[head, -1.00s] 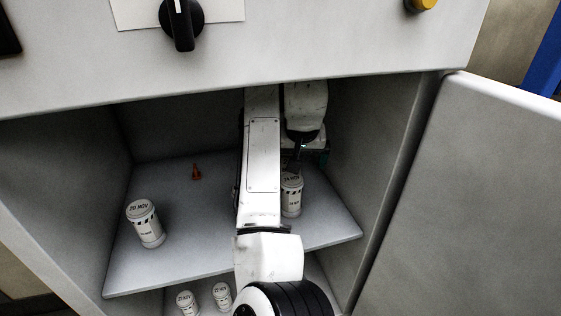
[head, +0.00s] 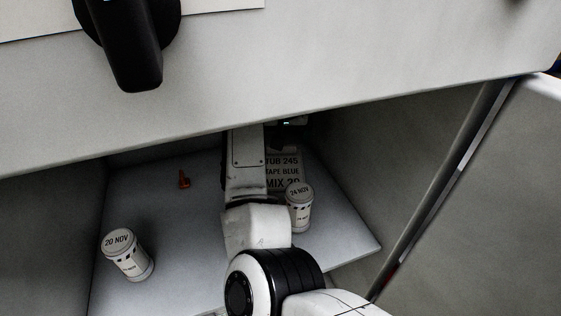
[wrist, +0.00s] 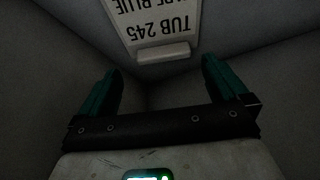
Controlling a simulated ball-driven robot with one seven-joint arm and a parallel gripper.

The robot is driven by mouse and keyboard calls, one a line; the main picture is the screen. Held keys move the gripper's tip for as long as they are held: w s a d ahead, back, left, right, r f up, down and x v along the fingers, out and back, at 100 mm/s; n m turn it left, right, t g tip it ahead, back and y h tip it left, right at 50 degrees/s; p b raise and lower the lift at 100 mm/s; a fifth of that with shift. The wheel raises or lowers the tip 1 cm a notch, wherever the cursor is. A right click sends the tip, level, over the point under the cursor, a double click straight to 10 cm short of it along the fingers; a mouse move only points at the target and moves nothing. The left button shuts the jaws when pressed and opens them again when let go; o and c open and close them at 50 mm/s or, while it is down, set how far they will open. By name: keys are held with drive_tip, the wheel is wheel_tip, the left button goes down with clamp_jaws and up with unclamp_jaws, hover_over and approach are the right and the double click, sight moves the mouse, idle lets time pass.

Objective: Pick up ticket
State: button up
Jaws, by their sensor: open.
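The ticket (head: 284,170) is a pale card printed TUB 245, TAPE BLUE, MIX 20, inside the cabinet behind the 24 NOV tub. My arm and that tub cover parts of it in the head view. In the wrist view the ticket (wrist: 152,18) shows upside down at the top, with a pale bar along its near edge. My gripper (wrist: 160,66) is open, its two teal fingers wide apart with nothing between them. The ticket lies beyond the fingertips, apart from them. In the head view my gripper is mostly hidden at the back of the cabinet.
A white tub marked 24 NOV (head: 299,207) stands right beside my arm. A 20 NOV tub (head: 127,254) stands at the shelf's left front. The cabinet's top panel (head: 330,75) overhangs; the open door (head: 480,210) is at right.

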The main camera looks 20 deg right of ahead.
sight(281, 155)
drive_tip(key=x, duration=0.5)
drive_tip(key=shift+w+a, duration=0.1)
drive_tip(key=shift+w, duration=0.3)
drive_tip(key=c, duration=0.9)
